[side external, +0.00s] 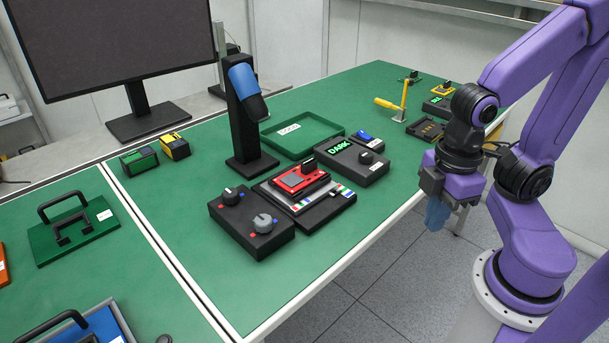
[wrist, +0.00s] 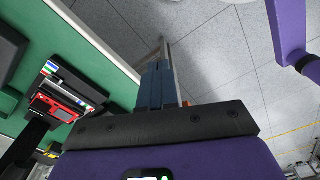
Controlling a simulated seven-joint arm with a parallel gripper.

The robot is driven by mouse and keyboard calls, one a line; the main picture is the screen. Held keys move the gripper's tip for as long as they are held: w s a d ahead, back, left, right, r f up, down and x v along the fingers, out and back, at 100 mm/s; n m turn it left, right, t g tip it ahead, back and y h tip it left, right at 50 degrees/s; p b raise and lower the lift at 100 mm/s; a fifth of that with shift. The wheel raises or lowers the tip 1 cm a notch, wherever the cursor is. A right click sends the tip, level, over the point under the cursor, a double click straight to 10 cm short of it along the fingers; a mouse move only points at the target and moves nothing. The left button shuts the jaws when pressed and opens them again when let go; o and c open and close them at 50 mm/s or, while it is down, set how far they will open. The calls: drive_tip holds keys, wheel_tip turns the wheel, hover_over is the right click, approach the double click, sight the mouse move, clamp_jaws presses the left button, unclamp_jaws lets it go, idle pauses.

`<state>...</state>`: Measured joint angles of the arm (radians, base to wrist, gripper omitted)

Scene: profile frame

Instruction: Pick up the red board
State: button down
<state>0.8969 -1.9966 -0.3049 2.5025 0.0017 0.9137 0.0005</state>
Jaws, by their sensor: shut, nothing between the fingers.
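The red board (side external: 298,179) sits on a black fixture (side external: 325,205) with coloured blocks on the green table. In the wrist view the red board (wrist: 58,106) shows at the left, on the same fixture. My gripper (side external: 437,215) hangs past the table's front edge, to the right of the board and well apart from it. Its blue fingers (wrist: 155,85) are together with nothing between them, and they point down over the floor in the wrist view.
A black box with knobs (side external: 252,220) stands left of the fixture, and a "DARK" display box (side external: 345,160) stands behind right. A black post with a blue top (side external: 245,115) rises behind the board. A green tray (side external: 300,133) lies farther back. Open floor (side external: 375,265) lies before the table.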

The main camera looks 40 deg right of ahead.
drive_tip(key=c, duration=0.9)
unclamp_jaws()
